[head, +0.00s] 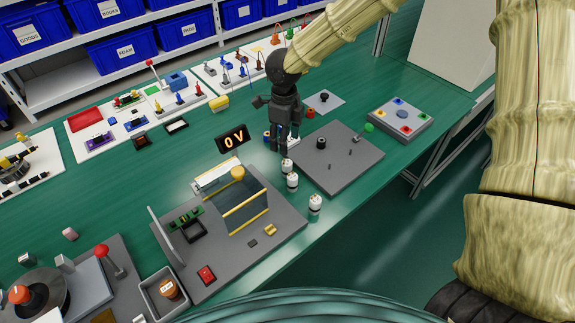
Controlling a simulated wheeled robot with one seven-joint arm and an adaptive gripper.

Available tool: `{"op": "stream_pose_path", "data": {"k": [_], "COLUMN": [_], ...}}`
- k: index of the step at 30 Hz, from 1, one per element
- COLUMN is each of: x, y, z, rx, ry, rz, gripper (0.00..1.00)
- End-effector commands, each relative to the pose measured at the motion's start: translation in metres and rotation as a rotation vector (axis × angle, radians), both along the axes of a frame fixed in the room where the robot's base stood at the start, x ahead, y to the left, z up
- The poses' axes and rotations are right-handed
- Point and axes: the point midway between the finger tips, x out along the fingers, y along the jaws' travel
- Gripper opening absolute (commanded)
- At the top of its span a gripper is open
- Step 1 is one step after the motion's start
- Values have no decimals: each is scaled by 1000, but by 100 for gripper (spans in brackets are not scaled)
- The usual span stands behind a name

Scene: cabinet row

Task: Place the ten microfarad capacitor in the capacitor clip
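My gripper (279,149) points down just behind the back cylinder. Whether its fingers are open or hold something is unclear. A small gold fitting (270,230) on the grey test board (225,265) may be the capacitor clip.
A clear yellow-edged box (245,208) and a "0 V" display (232,138) stand left of my gripper. A grey plate with pegs (345,178) lies to its right. A grey bin (164,296) is at front left. Bare green bench shows between the boards.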

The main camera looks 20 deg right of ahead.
Motion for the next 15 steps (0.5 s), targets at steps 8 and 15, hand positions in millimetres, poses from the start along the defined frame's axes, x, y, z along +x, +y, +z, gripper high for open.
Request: {"op": "stream_pose_path", "data": {"k": [8,15], "x": [0,-1], "y": [0,0], "z": [-1,-25], "rx": [0,-2], "ry": [0,2], "rz": [-219,-234], "gripper": [55,55]}}
